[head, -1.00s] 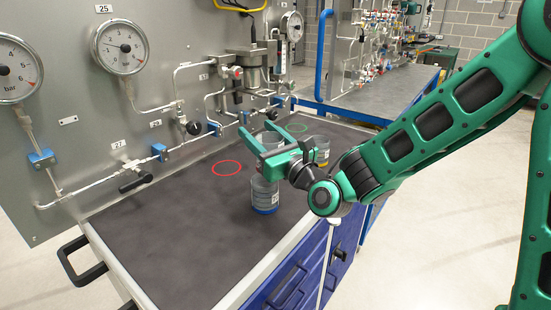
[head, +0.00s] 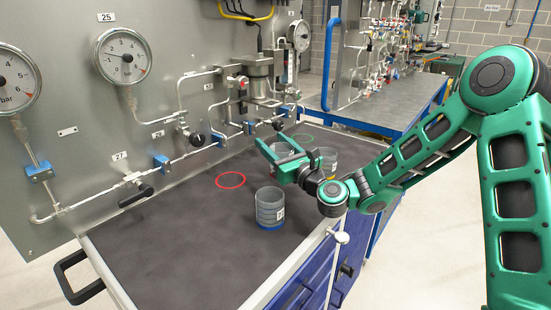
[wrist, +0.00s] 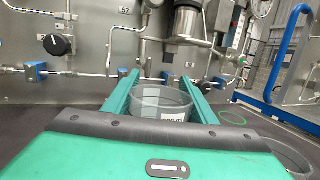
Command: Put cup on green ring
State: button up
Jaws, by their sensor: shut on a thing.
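My gripper (head: 271,143) is shut on a clear grey cup (head: 281,149), in the head view at the mat's right part. In the wrist view the cup (wrist: 160,98) stands upright between both fingers, with a white label on its side. The fingers hide part of it in the head view, and I cannot tell whether its base touches the mat. The green ring (head: 303,138) lies flat behind and right of the held cup. In the wrist view the green ring (wrist: 232,118) is right of the right finger.
A blue-based cup (head: 270,209) stands nearer the front, and a cup with a yellowish band (head: 326,161) stands close right of my gripper. A red ring (head: 230,180) lies to the left. Pipes and valves (head: 195,139) line the back panel. The mat's left part is clear.

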jog(key=w, duration=0.1)
jog(key=w+f, duration=0.1)
jog(key=shift+w+d+f, duration=0.15)
jog(key=shift+w+f, duration=0.15)
jog(key=shift+f, duration=1.95)
jog(key=shift+f, duration=0.2)
jog(key=o, duration=1.6)
jog(key=shift+r, duration=0.2)
